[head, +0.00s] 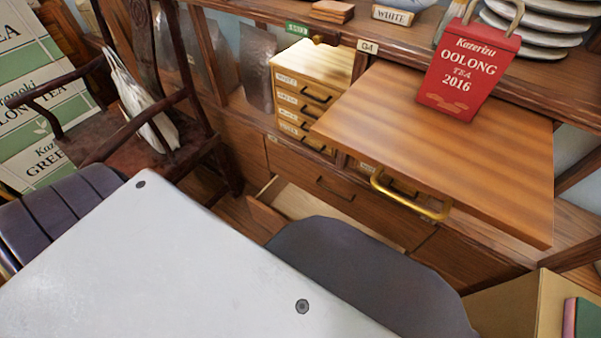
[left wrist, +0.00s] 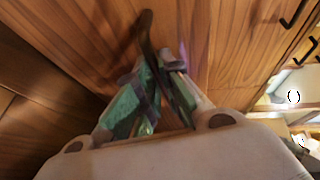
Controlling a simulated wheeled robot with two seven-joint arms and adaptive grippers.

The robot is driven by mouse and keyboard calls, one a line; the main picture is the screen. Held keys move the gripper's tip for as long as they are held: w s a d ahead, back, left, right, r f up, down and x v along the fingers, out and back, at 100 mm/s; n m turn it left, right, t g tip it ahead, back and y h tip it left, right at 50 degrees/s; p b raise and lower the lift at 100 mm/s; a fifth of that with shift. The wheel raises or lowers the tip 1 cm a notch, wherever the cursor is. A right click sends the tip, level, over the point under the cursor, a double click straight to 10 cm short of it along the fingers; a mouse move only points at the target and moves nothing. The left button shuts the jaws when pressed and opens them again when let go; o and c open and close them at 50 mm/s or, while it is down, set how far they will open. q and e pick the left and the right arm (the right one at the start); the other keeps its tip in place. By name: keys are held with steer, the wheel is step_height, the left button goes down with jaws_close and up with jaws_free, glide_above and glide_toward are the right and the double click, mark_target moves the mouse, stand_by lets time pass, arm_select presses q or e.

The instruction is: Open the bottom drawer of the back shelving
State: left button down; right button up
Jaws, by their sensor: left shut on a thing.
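The back shelving (head: 225,125) stands behind my white body. Its bottom drawer (head: 305,205) is partly pulled out, with the pale inside showing; my own dark grey part hides much of its front. In the left wrist view, my left gripper (left wrist: 160,72) has green-padded fingers shut on a dark bar handle (left wrist: 147,28) against a brown wooden front (left wrist: 85,40). The head view does not show this gripper. My right gripper is in neither view.
Above the open drawer is a closed wooden drawer (head: 310,183). A wooden board (head: 440,130) with a brass handle (head: 410,200) juts out, bearing a red oolong tin (head: 468,70). A chair (head: 95,140) with a white bag (head: 140,105) stands left. A box (head: 515,305) is at lower right.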

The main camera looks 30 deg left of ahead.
arm_select(q)
steer(key=c, duration=1.6)
jaws_free()
steer(key=shift+o, duration=0.2)
steer(key=shift+r, duration=0.1)
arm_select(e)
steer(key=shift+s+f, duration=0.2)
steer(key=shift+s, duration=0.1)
arm_select(q)
steer(key=shift+r, duration=0.1)
